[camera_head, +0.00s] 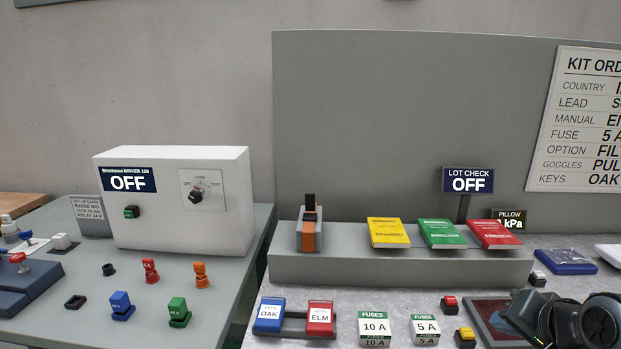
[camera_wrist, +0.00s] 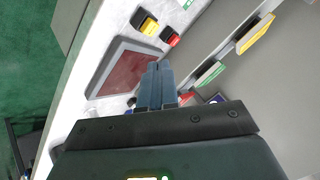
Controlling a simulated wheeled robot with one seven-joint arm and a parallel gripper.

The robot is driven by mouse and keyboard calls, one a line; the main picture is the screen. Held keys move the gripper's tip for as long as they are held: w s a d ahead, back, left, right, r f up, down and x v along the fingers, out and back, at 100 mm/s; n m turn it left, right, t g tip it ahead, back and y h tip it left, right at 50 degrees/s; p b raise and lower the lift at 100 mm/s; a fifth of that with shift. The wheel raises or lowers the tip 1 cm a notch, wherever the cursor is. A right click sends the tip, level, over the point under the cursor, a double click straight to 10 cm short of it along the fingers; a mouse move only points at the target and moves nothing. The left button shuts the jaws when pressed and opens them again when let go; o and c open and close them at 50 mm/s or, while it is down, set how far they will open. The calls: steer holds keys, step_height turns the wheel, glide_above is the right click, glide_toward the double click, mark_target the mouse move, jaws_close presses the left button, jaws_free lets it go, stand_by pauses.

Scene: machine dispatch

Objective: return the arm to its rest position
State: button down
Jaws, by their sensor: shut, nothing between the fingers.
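My gripper (camera_wrist: 159,68) shows in the wrist view as two blue-grey fingers side by side, shut with nothing between them. Its tips appear close to the edge of a dark tray with a reddish surface (camera_wrist: 125,65); I cannot tell the gap. In the head view, my dark arm (camera_head: 560,318) is at the lower right corner, partly over the right side of that tray (camera_head: 490,315). The fingertips cannot be made out there.
A grey ledge (camera_head: 400,268) holds yellow, green and red booklets. Nearby are fuse boxes (camera_head: 375,325), a red button (camera_head: 450,303), a yellow button (camera_head: 465,336) and a blue tray (camera_head: 565,261). A white driver box (camera_head: 175,225) stands left.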

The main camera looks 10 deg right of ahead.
steer(key=s+a+f+n+t, duration=0.1)
steer(key=s+a+f+n, duration=0.1)
steer(key=s+a+f, duration=0.45)
steer(key=s+a+f+n+t, duration=0.1)
steer(key=s+a+f+t, duration=0.15)
steer(key=s+a, duration=0.55)
steer(key=s+a+r+n+t, duration=0.1)
steer(key=s+r+n, duration=0.2)
steer(key=s, duration=0.8)
steer(key=s+a+r+n+t+y, duration=0.1)
steer(key=s+r+n, duration=0.3)
steer(key=s, duration=0.8)
steer(key=shift+r, duration=0.5)
steer(key=shift+s, duration=0.1)
